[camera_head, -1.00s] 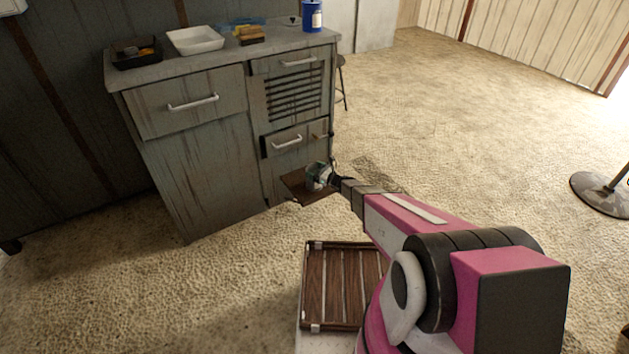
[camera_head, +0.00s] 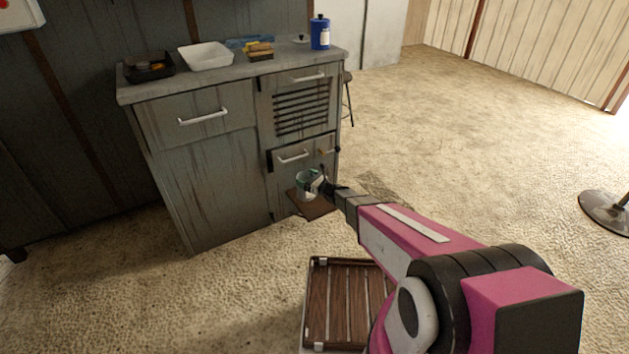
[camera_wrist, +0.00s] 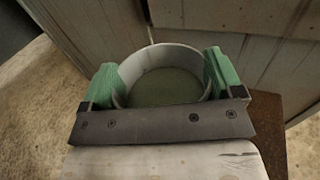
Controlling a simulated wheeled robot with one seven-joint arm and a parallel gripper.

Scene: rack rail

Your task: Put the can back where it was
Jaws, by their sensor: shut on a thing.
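The can (camera_wrist: 165,62) is pale and round with an open top, and a greenish floor shows inside it in the wrist view. My gripper (camera_wrist: 160,82) is shut on it, with one green finger pad on each side. In the head view the can (camera_head: 304,184) is held upright or nearly so at my gripper (camera_head: 314,184), just in front of the grey cabinet's (camera_head: 215,175) lower right part. A brown board (camera_head: 314,207) juts out low from the cabinet below the can. I cannot tell whether the can touches the board.
On the cabinet top are a black tray (camera_head: 148,70), a white tray (camera_head: 206,56), sponges (camera_head: 260,51) and a blue bottle (camera_head: 320,32). A slatted wooden rack (camera_head: 345,305) is in front of me. The floor to the right is open up to a stand base (camera_head: 607,212).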

